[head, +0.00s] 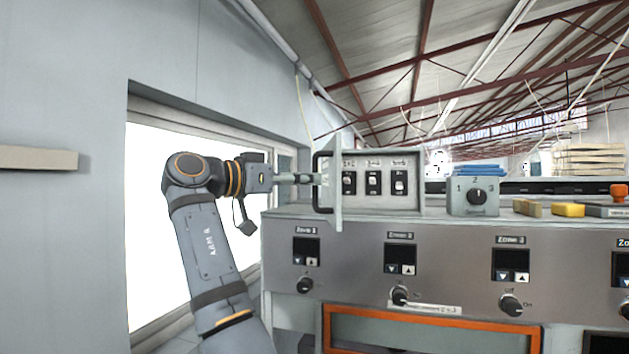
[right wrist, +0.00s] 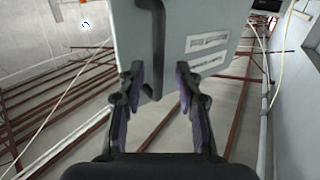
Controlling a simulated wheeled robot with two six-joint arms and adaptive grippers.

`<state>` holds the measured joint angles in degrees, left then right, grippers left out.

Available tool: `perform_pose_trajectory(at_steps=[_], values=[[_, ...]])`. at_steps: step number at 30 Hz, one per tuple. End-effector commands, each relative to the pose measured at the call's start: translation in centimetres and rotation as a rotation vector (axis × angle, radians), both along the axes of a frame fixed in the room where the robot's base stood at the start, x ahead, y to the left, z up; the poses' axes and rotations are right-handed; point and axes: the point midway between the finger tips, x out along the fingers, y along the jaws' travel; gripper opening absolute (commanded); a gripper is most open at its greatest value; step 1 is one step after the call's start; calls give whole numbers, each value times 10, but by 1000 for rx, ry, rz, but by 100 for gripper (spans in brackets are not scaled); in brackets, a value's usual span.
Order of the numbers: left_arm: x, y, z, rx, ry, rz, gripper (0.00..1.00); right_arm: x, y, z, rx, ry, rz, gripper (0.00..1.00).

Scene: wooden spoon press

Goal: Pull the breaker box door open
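The breaker box (head: 377,183) is a grey box on top of the control console, with several black switches on its face. Its door (head: 337,180) stands open at the box's left side, seen nearly edge-on, with a black bar handle (head: 317,190) on its left face. My right gripper (head: 313,178) is at the handle. In the right wrist view, the door (right wrist: 205,30) shows two pale labels, and the handle (right wrist: 155,45) runs between the spread fingers (right wrist: 158,82). The gripper is open, with gaps on both sides of the handle. My left gripper is out of view.
The console (head: 350,240) below carries zone displays and knobs. A grey dial box (head: 474,197) and yellow blocks (head: 568,209) stand right of the breaker box. A wall with a bright window (head: 150,220) is at the left, and a ledge (head: 38,158) juts out there.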

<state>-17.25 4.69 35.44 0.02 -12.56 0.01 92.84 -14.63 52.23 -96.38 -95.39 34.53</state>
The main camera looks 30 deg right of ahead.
Motion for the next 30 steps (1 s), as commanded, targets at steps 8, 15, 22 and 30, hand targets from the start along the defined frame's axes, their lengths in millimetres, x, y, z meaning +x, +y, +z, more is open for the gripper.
perform_pose_trajectory(at_steps=[8,15,22,30], values=[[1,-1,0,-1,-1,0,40,-8,65,1,-2,1,3,34],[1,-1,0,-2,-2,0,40,-11,85,1,-1,0,-1,34],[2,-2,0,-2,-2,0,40,-10,85,1,-1,0,-1,33],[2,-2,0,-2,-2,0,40,47,45,-132,167,203,107,0]])
